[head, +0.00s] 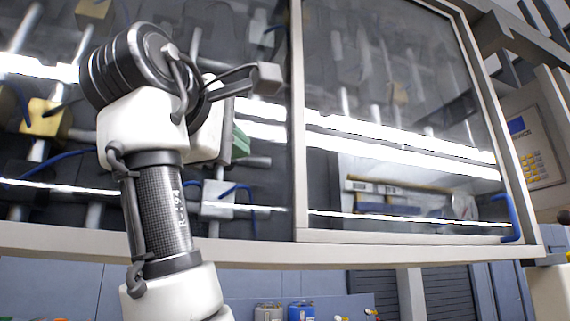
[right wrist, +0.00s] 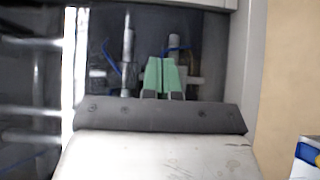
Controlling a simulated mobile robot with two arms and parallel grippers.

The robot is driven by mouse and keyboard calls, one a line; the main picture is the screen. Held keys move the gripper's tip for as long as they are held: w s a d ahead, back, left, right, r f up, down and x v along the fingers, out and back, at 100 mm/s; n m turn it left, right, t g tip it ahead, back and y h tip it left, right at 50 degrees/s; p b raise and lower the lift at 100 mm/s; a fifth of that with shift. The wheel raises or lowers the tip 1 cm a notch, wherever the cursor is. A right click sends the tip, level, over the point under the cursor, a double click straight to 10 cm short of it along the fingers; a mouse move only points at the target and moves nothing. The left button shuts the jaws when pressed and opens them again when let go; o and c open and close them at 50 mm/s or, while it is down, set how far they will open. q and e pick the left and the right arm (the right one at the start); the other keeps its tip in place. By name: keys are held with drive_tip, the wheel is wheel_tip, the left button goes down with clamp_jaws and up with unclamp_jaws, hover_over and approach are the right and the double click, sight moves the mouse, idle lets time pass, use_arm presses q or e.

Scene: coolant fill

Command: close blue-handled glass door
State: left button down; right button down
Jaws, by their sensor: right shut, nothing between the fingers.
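The glass door (head: 400,95) is a pale-framed pane filling the right half of the cabinet front in the head view. Its blue handle (head: 511,218) is at the pane's lower right corner. My right gripper (head: 240,142) is left of the pane's left frame edge, well away from the handle. Its green fingertips are partly hidden behind its white body in the head view. In the right wrist view the green fingers (right wrist: 162,76) are together with nothing between them, in front of a dark interior with rods. The handle is not seen there. My left gripper is not in view.
Rods, clamps and blue tubes (head: 55,115) fill the cabinet's left half; I cannot tell if glass covers them. A keypad panel (head: 532,150) is right of the cabinet. Below the sill (head: 400,254) are small blue (head: 300,311) and grey (head: 268,312) containers.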

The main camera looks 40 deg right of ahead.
sight(296, 171)
drive_tip(key=p+x, duration=0.3)
drive_tip(key=x, duration=0.5)
drive_tip(key=shift+w+r, duration=0.1)
drive_tip(key=shift+r, duration=0.05)
drive_tip(key=d, duration=0.1)
drive_tip(key=s+d+p, duration=0.1)
drive_tip(key=shift+s+d, duration=0.15)
drive_tip(key=shift+d, duration=0.7)
drive_tip(key=shift+s+d+f+b, duration=0.2)
drive_tip(key=shift+d+f+b, duration=0.1)
drive_tip(key=shift+d+b, duration=0.3)
drive_tip(key=shift+d+r, duration=0.1)
drive_tip(key=shift+d, duration=0.1)
drive_tip(key=shift+a+r, duration=0.1)
drive_tip(key=shift+a, duration=0.15)
drive_tip(key=shift+d, duration=0.15)
